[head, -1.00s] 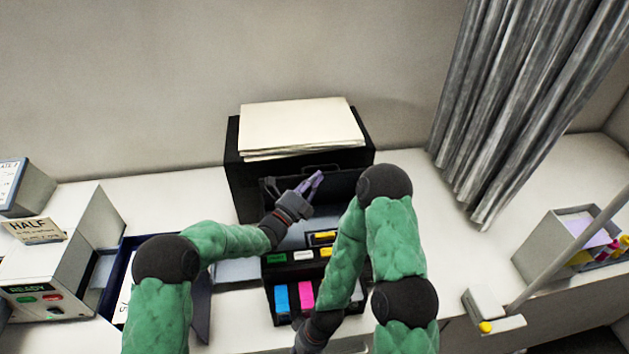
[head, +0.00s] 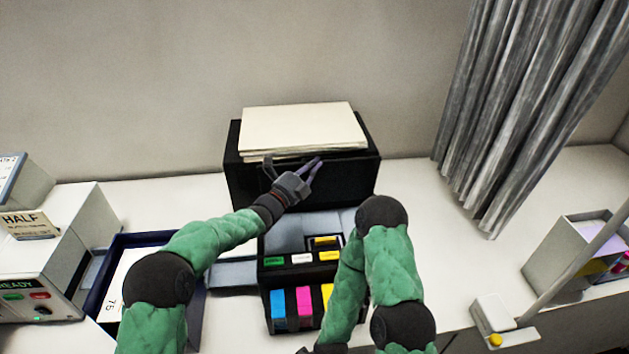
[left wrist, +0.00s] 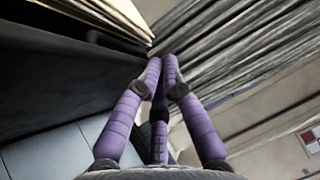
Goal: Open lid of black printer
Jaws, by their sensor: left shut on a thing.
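The black printer (head: 235,182) stands at the back of the table against the wall. Its black lid (head: 345,185) is raised, with grey interior (head: 290,232) showing below it. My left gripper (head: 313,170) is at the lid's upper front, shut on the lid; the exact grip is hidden. In the left wrist view its purple fingers (left wrist: 165,65) are together beside a black surface. My right gripper (head: 328,349) is mostly cut off at the bottom edge, so its jaws cannot be read.
A stack of paper (head: 300,128) lies on top of the printer. Coloured cartridges (head: 290,306) sit in front, beside my right arm. A blue tray (head: 97,298) and grey machine (head: 62,225) stand left. A box (head: 565,250) stands right. The table between printer and box is clear.

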